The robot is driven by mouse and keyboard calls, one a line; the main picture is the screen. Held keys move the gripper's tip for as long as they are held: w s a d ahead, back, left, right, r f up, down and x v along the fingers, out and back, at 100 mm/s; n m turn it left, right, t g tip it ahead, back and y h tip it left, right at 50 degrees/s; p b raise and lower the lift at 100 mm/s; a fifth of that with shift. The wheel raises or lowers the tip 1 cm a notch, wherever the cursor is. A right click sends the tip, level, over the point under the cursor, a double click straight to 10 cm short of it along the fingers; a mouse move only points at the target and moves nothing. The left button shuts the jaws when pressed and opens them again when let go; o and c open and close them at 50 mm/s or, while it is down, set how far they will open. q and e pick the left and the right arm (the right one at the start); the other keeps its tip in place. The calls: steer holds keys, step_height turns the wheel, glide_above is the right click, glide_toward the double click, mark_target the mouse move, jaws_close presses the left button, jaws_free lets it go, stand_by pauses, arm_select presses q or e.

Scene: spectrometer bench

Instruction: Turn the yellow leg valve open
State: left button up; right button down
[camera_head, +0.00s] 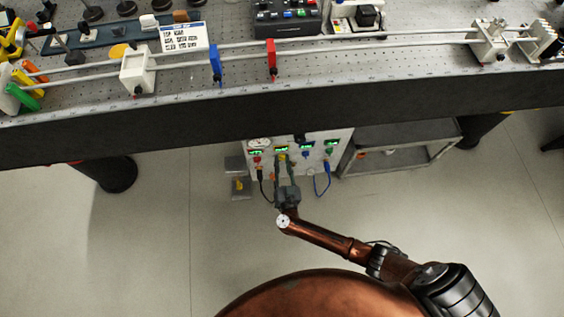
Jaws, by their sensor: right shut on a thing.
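A pale panel (346,135) with several coloured valve knobs and small green displays stands under the bench's front edge. The yellow leg valve (282,157) is a small yellow knob on this panel, between a red knob (257,159) on its left and a blue knob (305,154) on its right. My right gripper (284,164) reaches up to the panel with its fingers at the yellow valve and is shut on it. The fingers partly cover the valve, so its turn angle cannot be read. My left gripper is not in view.
The optical bench (400,82) overhangs the panel, with rails and optics on top. A grey cart (400,145) stands right of the panel. A black cable (263,187) and a blue cable (323,185) hang beside my gripper. The floor (150,250) in front is clear.

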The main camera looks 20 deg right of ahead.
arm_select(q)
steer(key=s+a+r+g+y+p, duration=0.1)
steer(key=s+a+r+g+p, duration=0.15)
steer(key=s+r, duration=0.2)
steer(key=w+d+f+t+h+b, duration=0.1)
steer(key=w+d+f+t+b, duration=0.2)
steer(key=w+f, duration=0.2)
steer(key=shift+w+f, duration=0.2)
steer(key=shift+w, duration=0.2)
arm_select(e)
steer(key=shift+f+m, duration=0.1)
steer(key=shift+m, duration=8.9)
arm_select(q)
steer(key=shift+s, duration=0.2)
